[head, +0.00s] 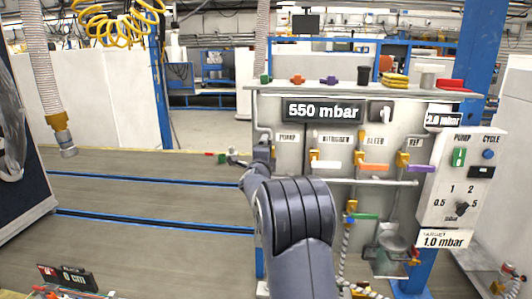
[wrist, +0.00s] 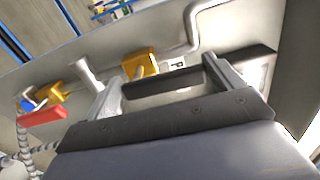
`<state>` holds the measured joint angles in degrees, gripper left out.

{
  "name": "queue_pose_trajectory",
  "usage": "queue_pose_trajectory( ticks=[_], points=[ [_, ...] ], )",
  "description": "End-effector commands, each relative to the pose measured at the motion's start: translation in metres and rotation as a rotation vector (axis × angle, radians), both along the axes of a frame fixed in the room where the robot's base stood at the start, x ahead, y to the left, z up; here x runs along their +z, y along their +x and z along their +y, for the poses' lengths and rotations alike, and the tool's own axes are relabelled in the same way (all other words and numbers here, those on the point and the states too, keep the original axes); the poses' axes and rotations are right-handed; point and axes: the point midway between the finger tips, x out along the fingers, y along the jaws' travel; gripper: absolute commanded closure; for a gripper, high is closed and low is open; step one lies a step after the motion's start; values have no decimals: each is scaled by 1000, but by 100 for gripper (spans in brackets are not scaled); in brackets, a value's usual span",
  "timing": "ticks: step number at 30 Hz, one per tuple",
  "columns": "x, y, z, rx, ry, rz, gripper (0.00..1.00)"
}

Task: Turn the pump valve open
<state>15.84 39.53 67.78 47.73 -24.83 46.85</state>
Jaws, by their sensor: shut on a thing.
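The charging panel (head: 330,98) stands right of centre in the head view, with its PUMP label (head: 288,136) at the left. My gripper (wrist: 160,85) is at the panel's left side, near that label. My arm hides the pump valve and most of my gripper in the head view. The wrist view shows the jaws close to the panel, with a yellow valve body (wrist: 140,62) just beyond them. The jaws are shut on what appears to be the pump valve handle, but the contact is hard to see. The handle's angle cannot be told.
The nitrogen valve (head: 328,158), bleed valve (head: 368,163) and ref valve (head: 405,163) sit to the right. A red handle (wrist: 42,118) shows left in the wrist view. The pressure display (head: 323,111) reads 550 mbar. A control box (head: 463,180) stands at right. The floor at left looks open.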

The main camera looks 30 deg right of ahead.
Motion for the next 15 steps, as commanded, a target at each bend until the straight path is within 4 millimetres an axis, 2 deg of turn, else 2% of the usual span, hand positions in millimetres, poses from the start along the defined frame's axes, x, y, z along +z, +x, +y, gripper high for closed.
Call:
queue_pose_trajectory(
  ticks=[15],
  points=[
    [-1, 1, 2, 2, -42, 28, 52]
  ],
)
